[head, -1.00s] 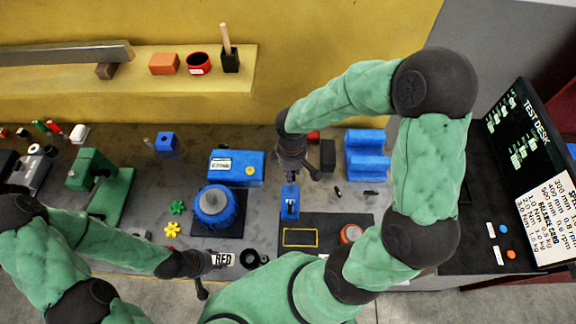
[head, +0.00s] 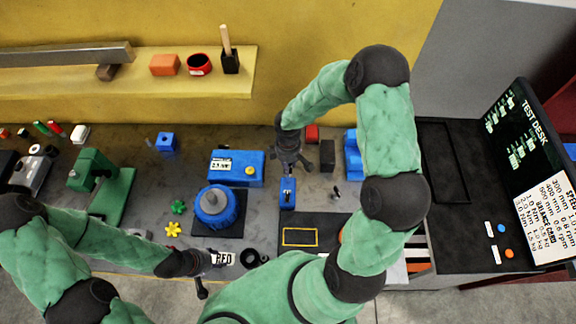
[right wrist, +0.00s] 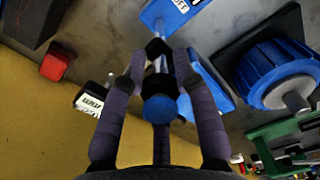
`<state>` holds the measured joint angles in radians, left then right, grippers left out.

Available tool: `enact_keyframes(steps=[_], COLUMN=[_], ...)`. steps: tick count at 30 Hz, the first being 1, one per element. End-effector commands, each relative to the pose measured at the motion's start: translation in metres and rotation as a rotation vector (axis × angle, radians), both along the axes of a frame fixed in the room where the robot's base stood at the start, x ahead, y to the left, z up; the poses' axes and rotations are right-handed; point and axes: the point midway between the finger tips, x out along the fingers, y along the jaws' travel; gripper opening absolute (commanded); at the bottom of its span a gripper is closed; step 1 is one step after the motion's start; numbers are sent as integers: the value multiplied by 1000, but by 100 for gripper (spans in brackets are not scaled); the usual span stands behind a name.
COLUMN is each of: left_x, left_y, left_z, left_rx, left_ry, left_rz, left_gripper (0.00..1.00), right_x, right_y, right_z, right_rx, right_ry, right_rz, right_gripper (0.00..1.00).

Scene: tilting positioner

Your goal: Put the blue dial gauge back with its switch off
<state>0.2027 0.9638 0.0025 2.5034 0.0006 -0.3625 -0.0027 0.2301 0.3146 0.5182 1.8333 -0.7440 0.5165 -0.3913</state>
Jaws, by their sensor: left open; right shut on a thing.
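My right gripper (head: 288,172) is shut on the blue dial gauge. In the right wrist view its fingers (right wrist: 155,68) close around a metal stem with a round blue end (right wrist: 160,108). A blue body (right wrist: 170,14) with a white label reading OFF lies just beyond the fingertips. In the head view the blue body (head: 288,194) with a dark switch area is just below the gripper. I cannot tell whether it touches the bench.
A blue round unit (head: 215,206) on a black plate and a blue box (head: 237,168) stand to the left. A yellow-outlined dark mat (head: 300,223) lies in front. A black block (head: 328,156) and blue stand (head: 352,155) are right. A TEST DESK board (head: 530,165) stands far right.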

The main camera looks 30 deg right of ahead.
Motion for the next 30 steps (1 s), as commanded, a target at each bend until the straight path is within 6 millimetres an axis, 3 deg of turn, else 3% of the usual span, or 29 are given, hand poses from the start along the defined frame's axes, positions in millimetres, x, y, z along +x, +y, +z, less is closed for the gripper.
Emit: enact_keyframes(steps=[4, 16, 17, 18, 19, 30], left_x=[0, 0, 0, 0, 0, 0], left_y=[0, 0, 0, 0, 0, 0], left_z=[2, -2, -1, -1, 0, 1], left_rx=[0, 0, 0, 0, 0, 0], left_ry=[0, 0, 0, 0, 0, 0], left_rz=[0, 0, 0, 0, 0, 0], left_gripper=[45, 45, 45, 45, 45, 45], right_x=[1, 1, 0, 0, 0, 0], right_y=[0, 0, 0, 0, 0, 0], right_z=[-14, -18, -18, -18, -18, -16], right_rx=[0, 0, 0, 0, 1, 0], right_ry=[-1, -3, 0, 0, 1, 0], right_rz=[1, 1, 1, 1, 1, 1], right_gripper=[0, 0, 38, 49, 53, 53])
